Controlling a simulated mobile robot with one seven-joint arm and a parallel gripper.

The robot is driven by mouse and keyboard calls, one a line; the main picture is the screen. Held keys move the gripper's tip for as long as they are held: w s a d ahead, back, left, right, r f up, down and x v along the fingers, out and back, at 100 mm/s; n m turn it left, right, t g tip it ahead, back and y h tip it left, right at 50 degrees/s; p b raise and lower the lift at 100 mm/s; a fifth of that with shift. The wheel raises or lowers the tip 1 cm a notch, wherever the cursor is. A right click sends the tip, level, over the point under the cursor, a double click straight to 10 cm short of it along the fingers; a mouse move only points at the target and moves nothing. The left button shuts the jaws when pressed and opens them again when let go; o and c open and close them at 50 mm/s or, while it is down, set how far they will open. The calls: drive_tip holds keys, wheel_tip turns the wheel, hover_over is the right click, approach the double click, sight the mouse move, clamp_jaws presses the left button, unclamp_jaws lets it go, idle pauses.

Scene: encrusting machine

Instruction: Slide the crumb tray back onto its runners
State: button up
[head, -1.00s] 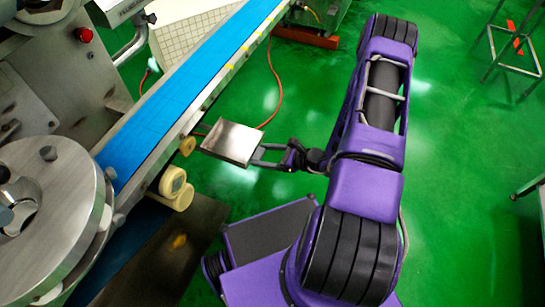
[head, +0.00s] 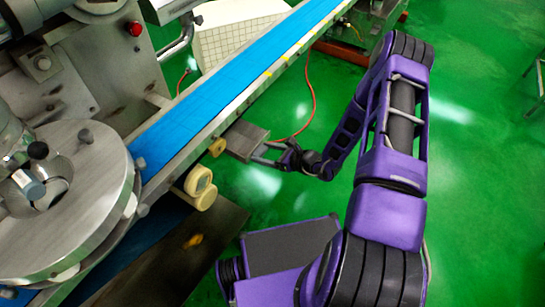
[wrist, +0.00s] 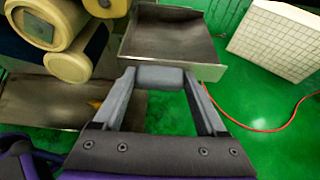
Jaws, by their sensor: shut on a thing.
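The crumb tray (head: 248,139) is a shallow grey metal tray beside the lower side of the blue conveyor, its far part hidden under the conveyor's edge in the head view. In the wrist view the tray (wrist: 172,42) lies just ahead, with its front wall toward me. My gripper (head: 268,154) is shut on the tray's near end. In the wrist view my gripper's two fingers (wrist: 161,78) are on either side of a grey handle block at the tray's front. I cannot make out the runners.
The blue conveyor (head: 220,88) runs diagonally above the tray. Cream rollers (head: 200,187) sit to its lower left. A metal plate with a yellow smear (head: 170,245) lies below them. A red cable (head: 312,95) loops over the green floor. A white gridded box (head: 228,38) stands behind the conveyor.

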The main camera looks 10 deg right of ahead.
sight(256, 148)
drive_tip(key=shift+w+a+b, duration=0.5)
drive_tip(key=shift+w+a, duration=1.25)
drive_tip(key=shift+f, duration=0.2)
drive_tip(key=o, duration=1.5)
drive_tip(key=shift+s, duration=0.1)
